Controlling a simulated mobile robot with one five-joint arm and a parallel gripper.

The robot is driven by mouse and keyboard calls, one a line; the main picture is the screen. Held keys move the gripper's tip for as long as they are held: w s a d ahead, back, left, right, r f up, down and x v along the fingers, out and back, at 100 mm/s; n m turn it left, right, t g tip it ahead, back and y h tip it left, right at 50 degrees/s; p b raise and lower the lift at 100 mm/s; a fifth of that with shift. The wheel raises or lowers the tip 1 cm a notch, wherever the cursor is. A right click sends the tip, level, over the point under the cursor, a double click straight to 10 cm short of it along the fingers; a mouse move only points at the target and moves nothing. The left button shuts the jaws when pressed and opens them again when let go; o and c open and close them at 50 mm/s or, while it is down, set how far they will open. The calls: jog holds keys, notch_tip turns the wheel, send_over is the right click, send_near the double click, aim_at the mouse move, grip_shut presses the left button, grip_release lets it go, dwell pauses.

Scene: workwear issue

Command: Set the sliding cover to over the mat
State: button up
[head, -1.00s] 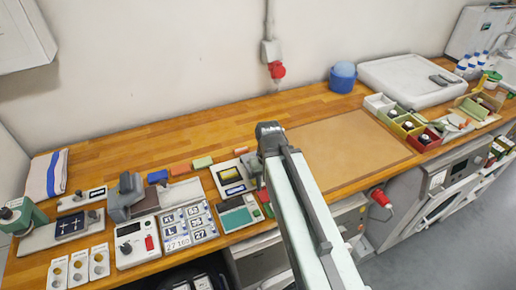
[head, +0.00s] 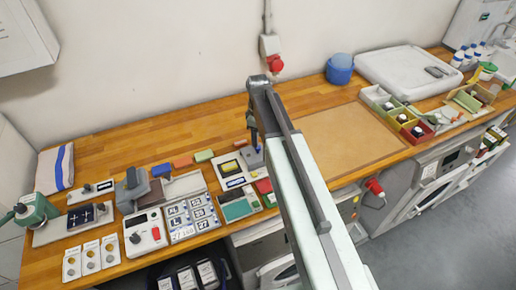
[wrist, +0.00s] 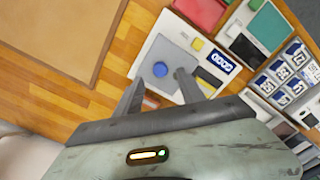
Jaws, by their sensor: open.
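The tan mat (head: 345,140) lies flat on the wooden bench, right of my arm; it also shows at upper left in the wrist view (wrist: 50,40). A pale plate with a round blue knob (wrist: 160,69) lies left of the mat in the head view. A yellow square and a dark panel are beside the knob. This may be the sliding cover, but I cannot tell for sure. My gripper (wrist: 157,84) is open and empty, with its fingertips spread on either side of the knob in the picture. Their height above it is unclear. My arm hides part of this area in the head view.
A panel with a yellow-and-dark window (head: 231,168), a green pad (head: 238,208) and several number plates (head: 190,218) crowd the bench left of my arm. Small coloured bins (head: 400,115) and a white tray (head: 410,72) stand beyond the mat. The mat's surface is clear.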

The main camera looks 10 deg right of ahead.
aim_at(255, 154)
notch_tip(255, 154, down, 5)
jog(key=b, duration=0.3)
jog(key=shift+b, duration=0.3)
jog(key=shift+r, duration=0.15)
grip_shut()
dwell(0.8)
